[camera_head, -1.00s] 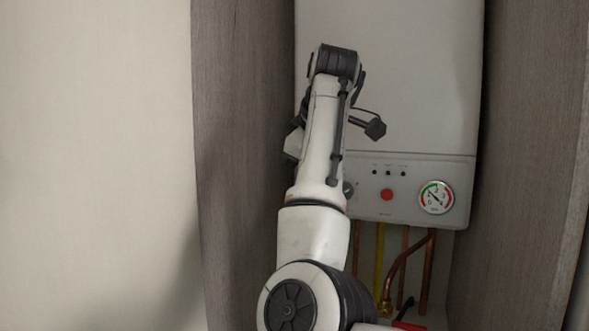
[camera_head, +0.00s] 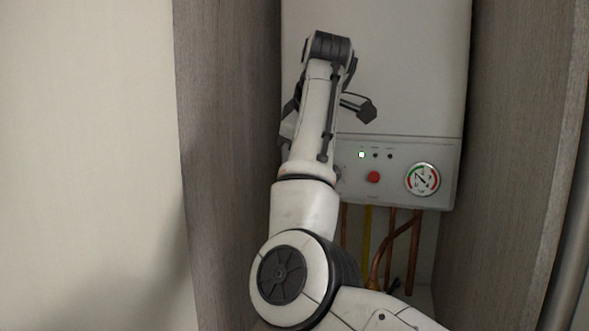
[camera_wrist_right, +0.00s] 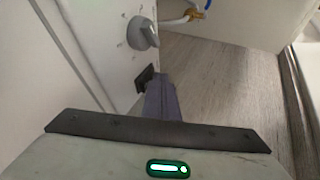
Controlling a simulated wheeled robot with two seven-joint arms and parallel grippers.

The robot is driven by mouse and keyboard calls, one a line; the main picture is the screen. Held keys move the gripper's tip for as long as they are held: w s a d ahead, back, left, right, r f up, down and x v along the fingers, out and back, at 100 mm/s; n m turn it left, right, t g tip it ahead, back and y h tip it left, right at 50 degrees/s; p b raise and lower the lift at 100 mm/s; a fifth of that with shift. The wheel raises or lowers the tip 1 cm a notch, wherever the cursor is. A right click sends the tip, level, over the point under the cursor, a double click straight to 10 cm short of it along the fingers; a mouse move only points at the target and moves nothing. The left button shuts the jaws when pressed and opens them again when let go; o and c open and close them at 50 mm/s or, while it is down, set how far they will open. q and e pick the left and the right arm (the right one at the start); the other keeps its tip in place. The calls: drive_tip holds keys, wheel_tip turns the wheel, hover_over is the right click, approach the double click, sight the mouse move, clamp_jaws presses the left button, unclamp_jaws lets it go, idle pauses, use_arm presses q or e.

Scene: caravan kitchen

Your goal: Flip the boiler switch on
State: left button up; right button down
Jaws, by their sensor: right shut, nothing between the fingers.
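The white boiler (camera_head: 390,60) hangs in a niche, with a control panel along its bottom. My right arm stands in front of the panel's left part and hides the switch in the head view. The left indicator lamp (camera_head: 361,155) on the panel is lit. My left gripper is not in view.
A red button (camera_head: 373,177) and a round gauge (camera_head: 422,179) are on the panel. Copper and yellow pipes (camera_head: 392,240) run below. Wood-grain walls (camera_head: 225,160) close in on both sides of the boiler.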

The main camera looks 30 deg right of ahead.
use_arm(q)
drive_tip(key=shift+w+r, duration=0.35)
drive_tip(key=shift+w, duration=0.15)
use_arm(e)
drive_tip(key=shift+r, duration=0.75)
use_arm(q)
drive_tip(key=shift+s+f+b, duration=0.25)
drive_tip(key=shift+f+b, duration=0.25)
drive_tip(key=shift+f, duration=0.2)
use_arm(e)
drive_tip(key=v, duration=1)
drive_tip(key=shift+r, duration=0.1)
